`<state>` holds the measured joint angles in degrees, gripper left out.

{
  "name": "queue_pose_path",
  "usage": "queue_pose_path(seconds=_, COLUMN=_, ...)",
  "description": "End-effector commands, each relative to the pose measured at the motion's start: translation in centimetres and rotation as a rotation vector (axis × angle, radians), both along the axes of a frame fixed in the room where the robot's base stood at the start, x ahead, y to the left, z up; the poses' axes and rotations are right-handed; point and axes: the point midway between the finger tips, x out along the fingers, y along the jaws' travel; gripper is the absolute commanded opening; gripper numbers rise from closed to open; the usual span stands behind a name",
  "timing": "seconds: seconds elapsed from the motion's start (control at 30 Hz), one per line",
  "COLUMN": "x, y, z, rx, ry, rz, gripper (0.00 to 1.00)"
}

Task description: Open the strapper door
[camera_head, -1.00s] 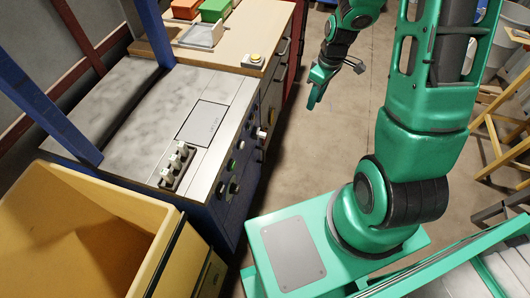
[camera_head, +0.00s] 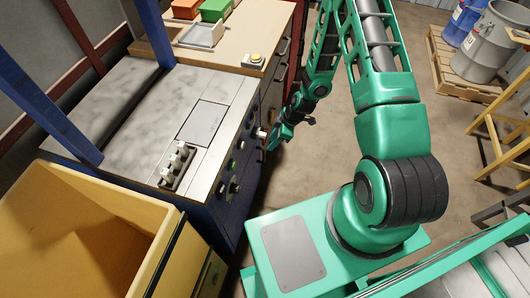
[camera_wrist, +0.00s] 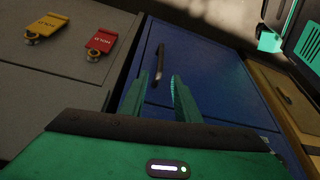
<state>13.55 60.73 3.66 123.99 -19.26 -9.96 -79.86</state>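The strapper (camera_head: 120,95) is the blue-framed machine with a grey mottled top, left of centre in the head view. Its blue door (camera_wrist: 215,75) fills the middle of the wrist view and looks shut. A dark bar handle (camera_wrist: 159,62) stands on the door near its left side. My gripper (camera_wrist: 158,84) is open and empty, its two green fingers pointing at the door with the handle just beyond the gap between them. I cannot tell whether they touch it. In the head view my gripper (camera_head: 272,140) is close to the strapper's front, and the handle cannot be made out.
A wooden drawer front (camera_wrist: 285,95) is to the right. A yellow bin (camera_head: 85,215) stands beside the strapper. Blue and grey drums (camera_head: 490,45) stand on a pallet at the far right.

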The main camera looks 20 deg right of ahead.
Motion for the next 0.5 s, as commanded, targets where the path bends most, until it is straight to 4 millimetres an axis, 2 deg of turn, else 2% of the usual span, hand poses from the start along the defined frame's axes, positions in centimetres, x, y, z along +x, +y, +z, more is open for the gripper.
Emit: queue_pose_path(seconds=0.5, x=1.2, y=2.8, z=-7.5, rx=-0.001, ry=0.003, rz=-0.001, gripper=0.29)
